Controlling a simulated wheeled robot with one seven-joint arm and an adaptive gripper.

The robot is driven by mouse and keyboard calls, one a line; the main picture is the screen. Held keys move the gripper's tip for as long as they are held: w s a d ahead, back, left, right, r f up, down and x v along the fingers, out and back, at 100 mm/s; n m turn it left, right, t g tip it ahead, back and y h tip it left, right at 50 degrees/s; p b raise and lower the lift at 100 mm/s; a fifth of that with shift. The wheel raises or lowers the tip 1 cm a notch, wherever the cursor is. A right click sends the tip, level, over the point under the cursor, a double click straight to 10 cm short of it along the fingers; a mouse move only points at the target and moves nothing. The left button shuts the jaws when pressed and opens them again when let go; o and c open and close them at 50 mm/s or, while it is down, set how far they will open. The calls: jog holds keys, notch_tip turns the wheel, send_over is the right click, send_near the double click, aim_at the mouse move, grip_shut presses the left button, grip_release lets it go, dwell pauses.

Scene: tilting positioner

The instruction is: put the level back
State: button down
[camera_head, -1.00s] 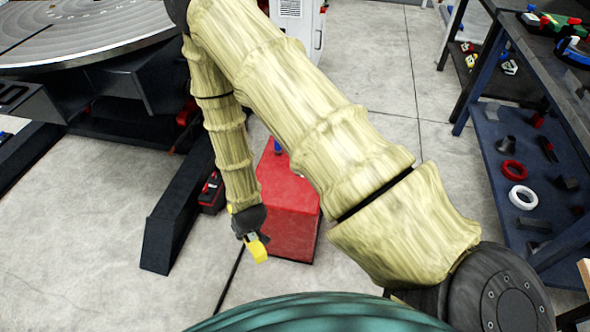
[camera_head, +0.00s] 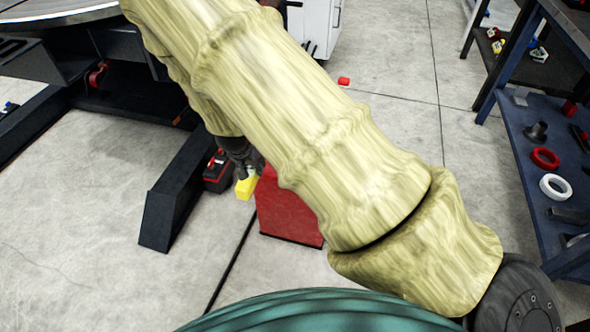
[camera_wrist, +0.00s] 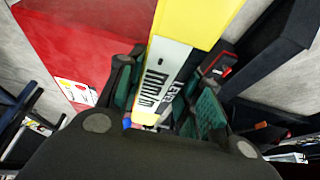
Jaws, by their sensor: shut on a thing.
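The level (camera_wrist: 176,50) is a yellow bar with a white face printed "LEVEL" and "mm/m" in the wrist view. My gripper (camera_wrist: 165,92) is shut on it, with a dark green-padded finger on each side. In the head view the yellow end of the level (camera_head: 246,187) shows below my gripper (camera_head: 243,168), left of the red box (camera_head: 288,215). Part of the gripper is hidden behind my arm. The level looks held above the floor, but its exact height cannot be told.
A black and red case (camera_head: 217,172) stands on the floor beside the dark positioner leg (camera_head: 178,195). A blue shelf rack (camera_head: 540,130) with rings and small parts is at the right. My arm hides much of the red box. Open floor lies front left.

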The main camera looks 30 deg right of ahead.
jog(key=shift+w+d, duration=0.1)
jog(key=shift+w, duration=0.1)
jog(key=shift+d, duration=0.3)
jog(key=d, duration=0.5)
jog(key=d+f+b, duration=0.1)
jog(key=d, duration=0.4)
jog(key=d+b, duration=0.1)
jog(key=d, duration=0.4)
jog(key=shift+s+f, duration=0.2)
jog(key=shift+s, duration=0.15)
jog(key=shift+f+b, duration=0.65)
jog(key=shift+f, duration=1.1)
jog(key=c, duration=1)
grip_release()
jog(key=shift+f, duration=0.15)
jog(key=shift+o, duration=0.2)
jog(key=p+v, duration=0.2)
jog(key=v, duration=1)
